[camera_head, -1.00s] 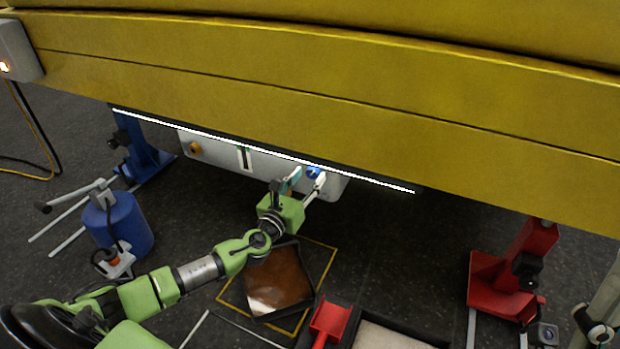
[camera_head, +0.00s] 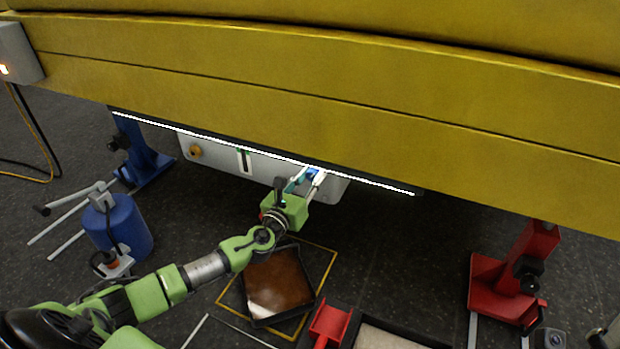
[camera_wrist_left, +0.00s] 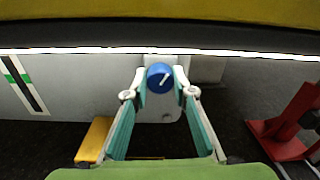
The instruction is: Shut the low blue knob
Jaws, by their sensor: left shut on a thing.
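The blue knob (camera_wrist_left: 160,78) sits on the front of a grey panel (camera_wrist_left: 75,90) under the yellow boom. It is round, with a white pointer line that slants up to the right in the left wrist view. In the head view the knob (camera_head: 314,173) is partly hidden by the fingers and the lit edge. My left gripper (camera_head: 306,180) reaches up to it from below. In the left wrist view the left gripper's fingertips (camera_wrist_left: 160,80) stand on both sides of the knob, shut on it. My right gripper is not in view.
The yellow boom (camera_head: 300,95) hangs low above, with a bright light strip (camera_head: 200,135) along its lower edge. A blue canister (camera_head: 118,225) stands at the left, a red stand (camera_head: 505,275) at the right. A brown-bottomed tray (camera_head: 275,285) lies on the floor below.

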